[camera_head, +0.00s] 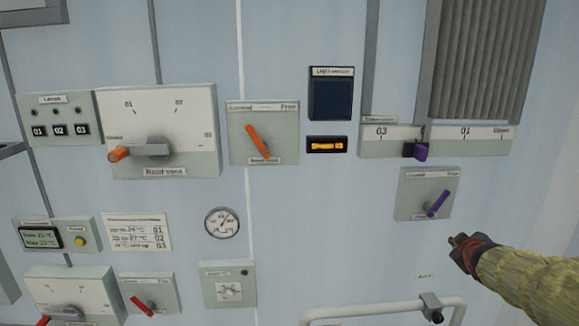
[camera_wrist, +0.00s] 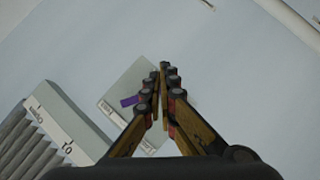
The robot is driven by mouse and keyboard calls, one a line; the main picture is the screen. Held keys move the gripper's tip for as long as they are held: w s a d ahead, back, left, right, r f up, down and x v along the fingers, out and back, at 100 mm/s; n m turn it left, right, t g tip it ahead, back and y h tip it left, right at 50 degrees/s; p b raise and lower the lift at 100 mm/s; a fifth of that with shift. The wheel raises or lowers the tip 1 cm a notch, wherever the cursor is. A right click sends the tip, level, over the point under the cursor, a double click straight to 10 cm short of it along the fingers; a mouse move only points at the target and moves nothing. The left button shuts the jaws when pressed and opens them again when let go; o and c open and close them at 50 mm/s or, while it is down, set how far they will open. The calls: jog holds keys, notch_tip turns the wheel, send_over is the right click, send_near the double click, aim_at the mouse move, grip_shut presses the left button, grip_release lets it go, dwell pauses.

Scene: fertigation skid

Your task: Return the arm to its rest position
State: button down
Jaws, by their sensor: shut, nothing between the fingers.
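My gripper (camera_head: 458,241) is at the lower right of the head view, on the end of my yellow-sleeved arm. Its fingers are shut with nothing between them. It is below and right of the switch box with the purple lever (camera_head: 438,204), apart from it as far as I can tell. In the wrist view the fingertips (camera_wrist: 164,68) meet near the middle, and the purple lever (camera_wrist: 129,101) shows just left of them. The fingers hide part of that switch box (camera_wrist: 143,77).
A pale wall carries several panels, including the roof vent dial (camera_head: 192,119) and an orange lever box (camera_head: 262,152). A slider scale (camera_head: 485,140) sits below a ribbed grey panel (camera_head: 485,60). A white pipe (camera_head: 375,308) runs below my gripper's level. Bare wall lies left of my gripper.

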jog(key=s+a+f+m+g+b, duration=0.1)
jog(key=s+a+f+m+g, duration=0.3)
jog(key=s+f, duration=0.45)
jog(key=s+a+f+g+y+b, duration=0.1)
jog(key=s+a+f+b, duration=0.3)
jog(key=s+a, duration=0.9)
jog(key=s+a+f+m+g+y+b, duration=0.1)
jog(key=s+a+f+y+b, duration=0.3)
jog(key=s+a, duration=0.8)
jog(key=shift+s+a+b, duration=0.4)
jog(key=shift+s+b, duration=0.5)
jog(key=shift+s, duration=0.15)
